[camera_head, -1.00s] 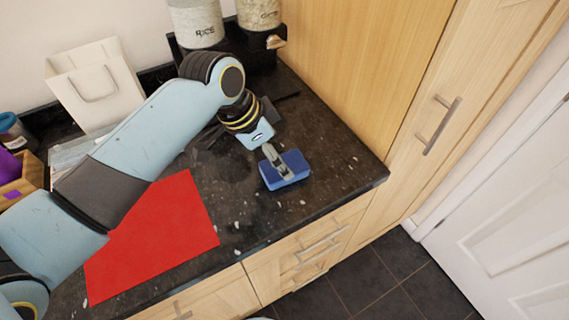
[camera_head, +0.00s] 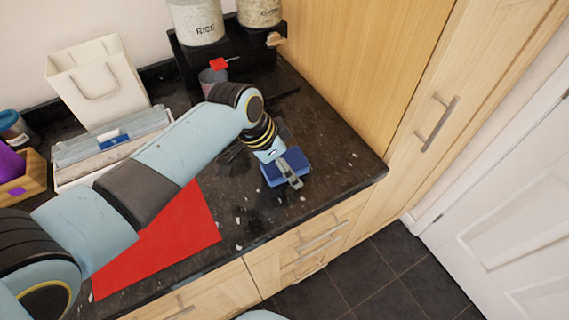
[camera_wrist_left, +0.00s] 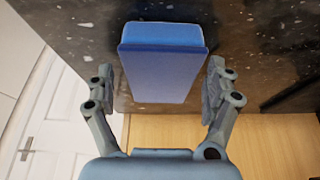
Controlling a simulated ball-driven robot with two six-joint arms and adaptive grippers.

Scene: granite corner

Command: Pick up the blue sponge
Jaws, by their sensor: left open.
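The blue sponge (camera_head: 301,160) lies on the dark speckled counter (camera_head: 335,150), near its front right corner. My left gripper (camera_head: 290,174) is over it in the head view and hides part of it. In the left wrist view the sponge (camera_wrist_left: 160,70) shows a lighter blue end and a darker blue broad face. It lies between the spread fingers of my open left gripper (camera_wrist_left: 160,80), with a gap on each side. I cannot tell how high the fingertips are above the counter. My right gripper is out of view.
A red mat (camera_head: 160,240) lies left of the sponge under my left arm. A white bag (camera_head: 98,85), a long box (camera_head: 105,150), a grey cup (camera_head: 212,77) and a rice canister (camera_head: 197,20) stand behind. A wooden cabinet (camera_head: 345,70) borders the right.

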